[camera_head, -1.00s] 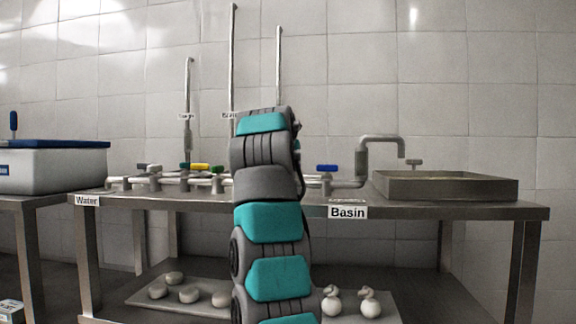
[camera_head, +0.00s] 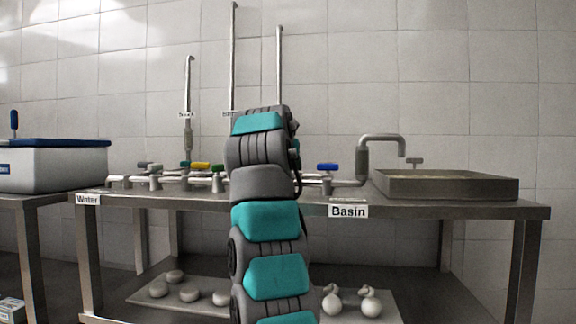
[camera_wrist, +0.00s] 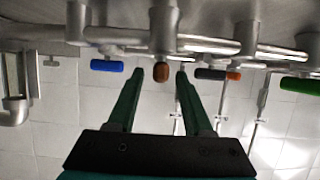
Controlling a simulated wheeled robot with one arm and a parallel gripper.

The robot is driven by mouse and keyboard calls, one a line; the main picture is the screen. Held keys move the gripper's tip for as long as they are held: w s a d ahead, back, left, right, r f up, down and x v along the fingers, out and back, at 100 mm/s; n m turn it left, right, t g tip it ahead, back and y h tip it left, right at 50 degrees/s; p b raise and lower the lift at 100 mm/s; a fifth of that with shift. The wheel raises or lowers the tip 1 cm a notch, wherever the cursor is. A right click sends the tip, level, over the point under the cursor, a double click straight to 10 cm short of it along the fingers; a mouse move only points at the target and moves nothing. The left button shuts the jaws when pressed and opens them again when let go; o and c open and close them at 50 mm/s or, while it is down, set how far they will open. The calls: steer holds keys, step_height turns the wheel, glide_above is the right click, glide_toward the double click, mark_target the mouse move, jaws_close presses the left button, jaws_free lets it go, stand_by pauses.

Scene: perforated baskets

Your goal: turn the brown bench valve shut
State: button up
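The brown valve handle (camera_wrist: 161,71) shows in the wrist view as a small rounded knob, seen nearly end-on, below a grey pipe fitting. My gripper (camera_wrist: 159,74) is open, with its two dark green fingers one on each side of the knob in the picture. Gaps show between the knob and both fingertips, and I cannot tell the depth between them. In the head view my arm covers the brown valve and the gripper.
In the wrist view a blue handle (camera_wrist: 106,66) is left of the knob; a black-and-orange handle (camera_wrist: 217,74) and a green handle (camera_wrist: 300,84) are right. In the head view the metal bench (camera_head: 440,207) carries pipes, a yellow handle (camera_head: 200,166) and a basin (camera_head: 445,190).

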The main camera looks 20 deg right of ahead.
steer(key=v, duration=0.7)
steer(key=shift+s+a+r+b, duration=0.2)
steer(key=shift+s+a+b, duration=0.1)
steer(key=shift+b, duration=0.1)
steer(key=shift+d, duration=0.1)
